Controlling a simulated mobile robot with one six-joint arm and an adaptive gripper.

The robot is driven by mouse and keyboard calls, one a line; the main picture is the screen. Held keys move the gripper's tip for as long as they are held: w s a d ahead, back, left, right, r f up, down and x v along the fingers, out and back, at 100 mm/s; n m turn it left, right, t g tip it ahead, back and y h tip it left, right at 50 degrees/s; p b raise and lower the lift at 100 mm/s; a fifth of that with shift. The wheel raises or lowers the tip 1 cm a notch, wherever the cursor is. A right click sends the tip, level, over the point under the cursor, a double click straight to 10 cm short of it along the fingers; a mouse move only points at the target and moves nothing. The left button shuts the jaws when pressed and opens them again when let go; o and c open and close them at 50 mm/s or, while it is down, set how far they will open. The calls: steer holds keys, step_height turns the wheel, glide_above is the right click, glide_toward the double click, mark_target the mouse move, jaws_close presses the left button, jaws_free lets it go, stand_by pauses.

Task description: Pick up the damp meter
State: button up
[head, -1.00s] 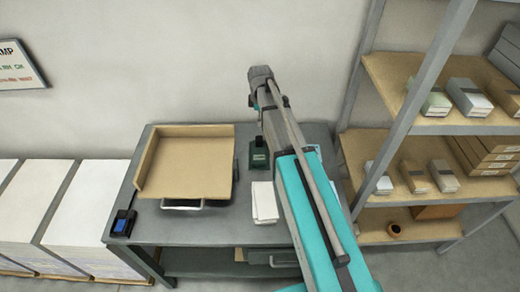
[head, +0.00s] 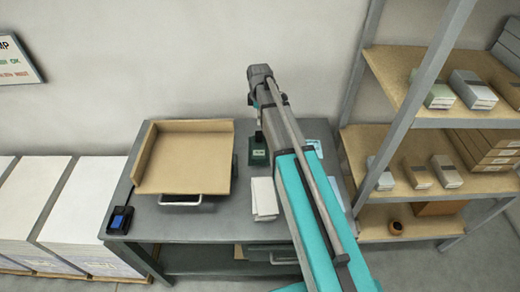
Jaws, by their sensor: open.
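A small black device with a blue face (head: 119,221), which looks like the damp meter, lies at the front left corner of the grey worktable (head: 225,222). Its finer details are too small to tell. My teal and grey arm reaches up across the right part of the table, well to the right of this device. My gripper does not show; the arm's far end is a dark joint, and whatever lies beyond it is hidden. Nothing visible touches the device.
A tan board tray (head: 187,165) covers the table's back left. White papers (head: 264,197) and a dark green device (head: 259,156) sit beside my arm. White paper stacks (head: 75,205) stand left of the table; a loaded shelf rack (head: 385,140) stands right.

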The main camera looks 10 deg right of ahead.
mark_target(259, 134)
steer(key=shift+f+b, duration=2.7)
steer(key=shift+f, duration=0.3)
steer(key=shift+f, duration=0.1)
steer(key=shift+s+a+f+b, duration=0.1)
steer(key=shift+f+b, duration=2.4)
steer(key=shift+b, duration=0.1)
jaws_close()
